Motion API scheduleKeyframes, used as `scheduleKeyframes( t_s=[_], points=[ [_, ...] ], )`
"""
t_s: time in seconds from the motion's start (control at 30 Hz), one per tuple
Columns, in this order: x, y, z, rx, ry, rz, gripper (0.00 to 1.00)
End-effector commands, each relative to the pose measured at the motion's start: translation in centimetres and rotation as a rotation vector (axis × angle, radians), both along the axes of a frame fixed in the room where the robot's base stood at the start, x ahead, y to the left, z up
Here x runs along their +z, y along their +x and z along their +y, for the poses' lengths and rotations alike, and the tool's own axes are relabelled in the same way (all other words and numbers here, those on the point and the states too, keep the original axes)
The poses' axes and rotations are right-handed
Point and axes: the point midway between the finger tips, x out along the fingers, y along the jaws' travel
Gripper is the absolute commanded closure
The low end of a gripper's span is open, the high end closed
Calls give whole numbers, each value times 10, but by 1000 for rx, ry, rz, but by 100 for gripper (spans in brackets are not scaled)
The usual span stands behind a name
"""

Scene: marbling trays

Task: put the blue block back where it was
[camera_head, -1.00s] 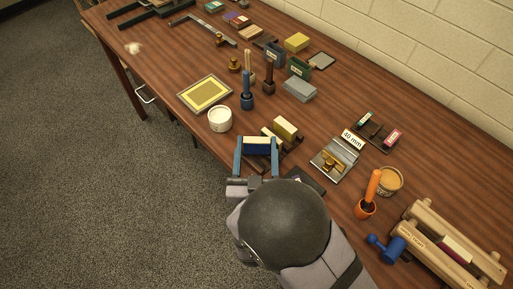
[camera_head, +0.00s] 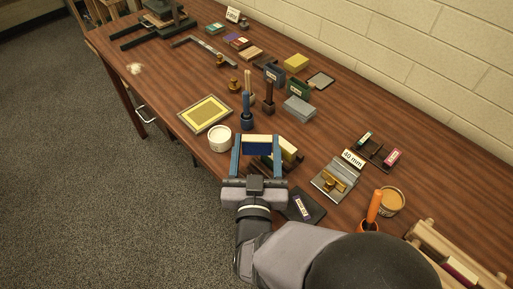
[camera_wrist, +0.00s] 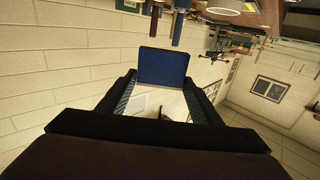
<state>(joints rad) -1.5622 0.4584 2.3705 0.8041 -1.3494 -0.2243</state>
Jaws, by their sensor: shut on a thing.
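My gripper (camera_head: 257,146) is shut on the blue block (camera_head: 257,150), with one blue finger at each end of it. The block shows a blue face and a pale top in the head view. In the wrist view the blue block (camera_wrist: 164,66) spans the gap between the fingertips. The block appears to be in the air over the table's front edge. I cannot tell how far above the holder the blue block is.
A white tub (camera_head: 219,139) and a dark blue-handled tool (camera_head: 246,112) stand to the left. A black pad with a label (camera_head: 304,207) lies right of my wrist. A metal plate with a brass knob (camera_head: 334,181) and an orange-handled tool (camera_head: 374,207) are farther right.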

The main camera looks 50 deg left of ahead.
Motion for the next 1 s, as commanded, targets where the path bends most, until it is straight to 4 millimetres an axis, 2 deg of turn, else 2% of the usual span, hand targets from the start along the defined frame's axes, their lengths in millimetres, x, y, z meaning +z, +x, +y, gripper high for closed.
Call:
scheduleKeyframes(
  t_s=[0.27, 0.5, 0.8, 1.0],
  points=[
    [8, 8, 13, -93, 5, 1, 67],
    [9, 19, 27, -315, 3, 1, 67],
    [-17, 11, 23, -613, -2, 0, 67],
    [-34, -1, 17, -731, -1, -1, 67]
  ],
)
